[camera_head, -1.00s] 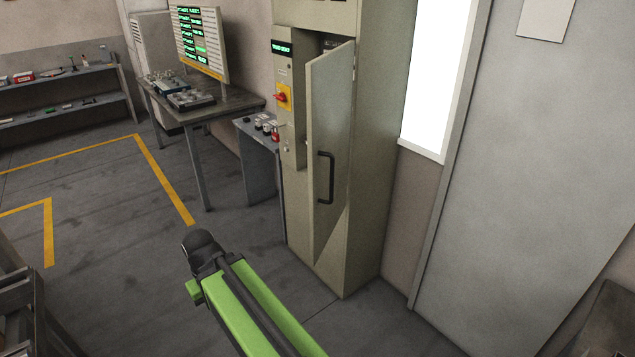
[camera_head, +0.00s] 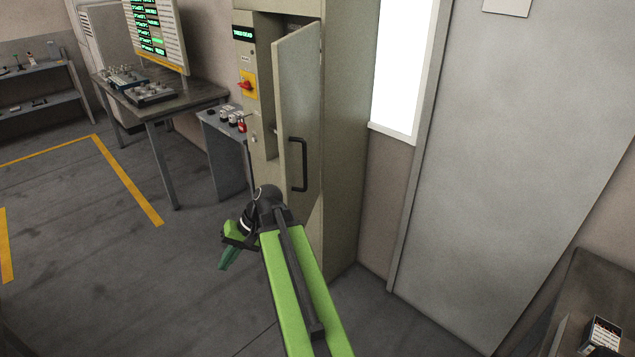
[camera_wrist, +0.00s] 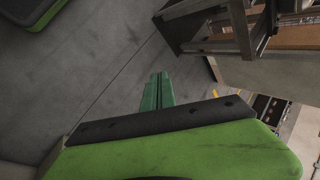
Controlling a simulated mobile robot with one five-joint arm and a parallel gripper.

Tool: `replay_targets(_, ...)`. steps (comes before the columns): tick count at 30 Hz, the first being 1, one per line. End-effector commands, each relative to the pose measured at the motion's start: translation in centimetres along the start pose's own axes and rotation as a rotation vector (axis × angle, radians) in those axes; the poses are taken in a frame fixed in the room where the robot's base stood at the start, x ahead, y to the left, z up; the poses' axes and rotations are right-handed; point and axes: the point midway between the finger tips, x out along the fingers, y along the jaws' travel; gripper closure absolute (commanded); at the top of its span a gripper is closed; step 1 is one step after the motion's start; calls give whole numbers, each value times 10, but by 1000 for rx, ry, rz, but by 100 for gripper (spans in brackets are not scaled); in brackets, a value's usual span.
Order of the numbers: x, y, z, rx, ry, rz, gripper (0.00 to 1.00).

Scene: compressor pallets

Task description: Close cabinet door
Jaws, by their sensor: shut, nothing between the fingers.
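The grey-beige cabinet (camera_head: 342,135) stands upright against the wall in the head view. Its door (camera_head: 298,100) is ajar, swung outward, with a dark handle (camera_head: 299,165) on its outer face. The opening shows to the left of the door. My gripper (camera_head: 228,260) hangs low in front of the cabinet, left of and below the door, apart from the handle. Its green fingers are together and empty. The wrist view shows the green fingers (camera_wrist: 157,92) pointing over bare floor. The cabinet's lower front is partly hidden by my arm.
A small side table (camera_head: 222,130) with red and dark items stands left of the cabinet. A workbench (camera_head: 165,100) with a display board (camera_head: 158,35) is further left. A grey wall door (camera_head: 510,150) is on the right. Floor at left is clear.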

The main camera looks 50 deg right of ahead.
Motion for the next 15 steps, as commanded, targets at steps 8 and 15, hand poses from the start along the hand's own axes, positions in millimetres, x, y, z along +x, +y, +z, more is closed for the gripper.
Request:
replay_targets(8, -190, 133, -54, 288, 375, -549, 100)
replay_targets(15, -333, 221, -25, 342, 665, -843, 100)
